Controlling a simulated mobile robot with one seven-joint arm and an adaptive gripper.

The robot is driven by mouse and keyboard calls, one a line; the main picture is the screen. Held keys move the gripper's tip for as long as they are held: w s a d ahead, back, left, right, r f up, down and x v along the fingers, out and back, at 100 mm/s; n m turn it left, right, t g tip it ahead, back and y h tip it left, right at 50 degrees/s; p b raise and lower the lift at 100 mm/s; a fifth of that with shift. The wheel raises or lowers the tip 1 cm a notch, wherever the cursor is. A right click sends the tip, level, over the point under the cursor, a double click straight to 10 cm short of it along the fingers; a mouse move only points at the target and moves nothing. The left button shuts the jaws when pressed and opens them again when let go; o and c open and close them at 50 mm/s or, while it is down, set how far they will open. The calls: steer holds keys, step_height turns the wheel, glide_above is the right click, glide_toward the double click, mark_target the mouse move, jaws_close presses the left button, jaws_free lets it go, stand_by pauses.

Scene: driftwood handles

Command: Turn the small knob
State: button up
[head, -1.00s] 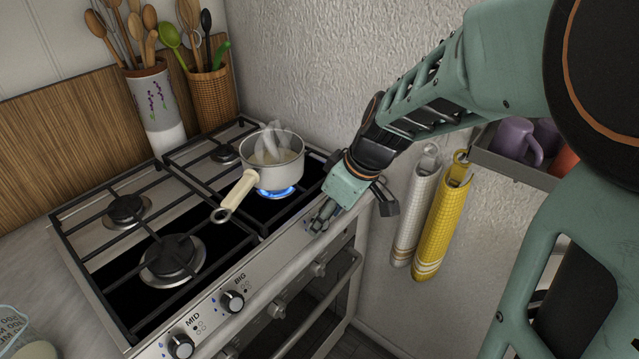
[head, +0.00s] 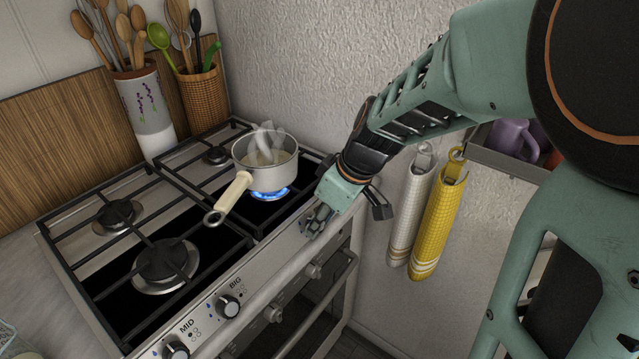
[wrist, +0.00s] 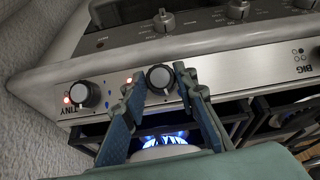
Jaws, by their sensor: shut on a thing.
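The small knob, a dark round knob with a light face (wrist: 160,77), is on the steel front panel in the wrist view. My gripper (wrist: 158,84) has one finger on each side of it and is shut on it. The knob's label is hidden behind the fingers. In the head view my gripper (head: 317,221) is at the panel near the right end of the stove, and its fingers hide the knob. A red light glows beside the knob in the wrist view.
A TINY knob (wrist: 84,95) sits beside my gripper, with BIG (head: 228,306) and MID (head: 176,347) knobs further along. A steaming pot (head: 265,160) stands over a blue flame (head: 269,194). Yellow (head: 437,215) and white (head: 408,210) towels hang right of the stove.

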steer(key=shift+w+d+f+m+g+y+b, duration=0.1)
steer(key=shift+m+g+y+b, duration=0.3)
steer(key=shift+m, duration=0.2)
steer(key=shift+m+g, duration=0.3)
steer(key=shift+m, duration=0.1)
steer(key=o, duration=1.2)
steer(key=shift+c, duration=0.2)
steer(key=v, duration=1.2)
steer(key=shift+d, duration=0.2)
